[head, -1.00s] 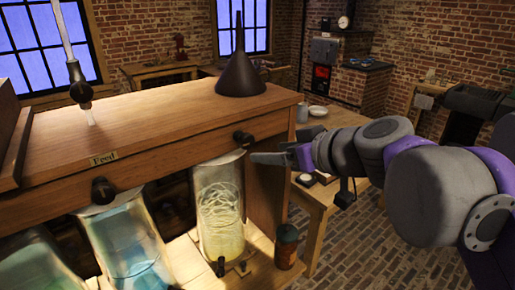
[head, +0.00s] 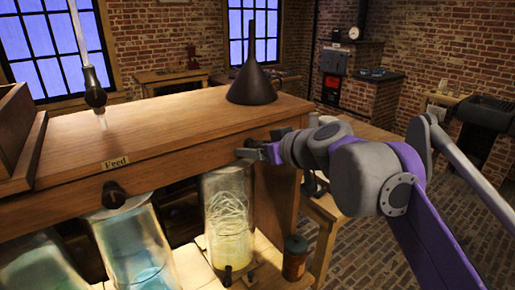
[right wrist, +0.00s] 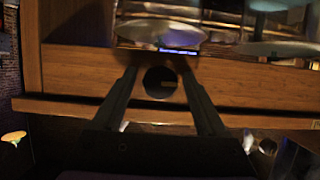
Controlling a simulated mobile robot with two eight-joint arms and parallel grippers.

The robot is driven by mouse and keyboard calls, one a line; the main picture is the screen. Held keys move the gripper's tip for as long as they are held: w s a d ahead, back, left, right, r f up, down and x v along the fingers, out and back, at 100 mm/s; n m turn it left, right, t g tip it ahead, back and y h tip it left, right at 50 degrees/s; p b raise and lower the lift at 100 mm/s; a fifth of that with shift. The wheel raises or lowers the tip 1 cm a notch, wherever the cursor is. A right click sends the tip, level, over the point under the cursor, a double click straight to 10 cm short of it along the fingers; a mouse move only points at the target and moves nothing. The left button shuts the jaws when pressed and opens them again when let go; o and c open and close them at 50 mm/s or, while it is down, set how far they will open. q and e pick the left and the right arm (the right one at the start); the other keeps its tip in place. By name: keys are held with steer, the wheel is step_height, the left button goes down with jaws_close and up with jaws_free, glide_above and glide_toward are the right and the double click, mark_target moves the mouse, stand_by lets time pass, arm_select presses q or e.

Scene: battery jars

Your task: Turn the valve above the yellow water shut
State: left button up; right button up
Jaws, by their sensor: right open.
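The glass jar with yellow water (head: 228,215) stands under the wooden beam in the head view, with pale coiled strands inside it. The dark valve knob (right wrist: 160,82) above it is on the beam's front; in the head view it is partly hidden by my gripper. My right gripper (head: 256,151) is open at this knob. In the right wrist view its two fingers (right wrist: 159,76) stand on either side of the knob, with gaps visible on both sides. I cannot tell how deep the knob lies between them. My left gripper is not in view.
Another dark valve (head: 115,195) sits further left on the beam (head: 160,148), above a jar of blue water (head: 140,250). A dark funnel (head: 252,88) stands on top. A lidded canister (head: 295,259) stands right of the yellow jar.

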jaws_close()
stand_by(0.3)
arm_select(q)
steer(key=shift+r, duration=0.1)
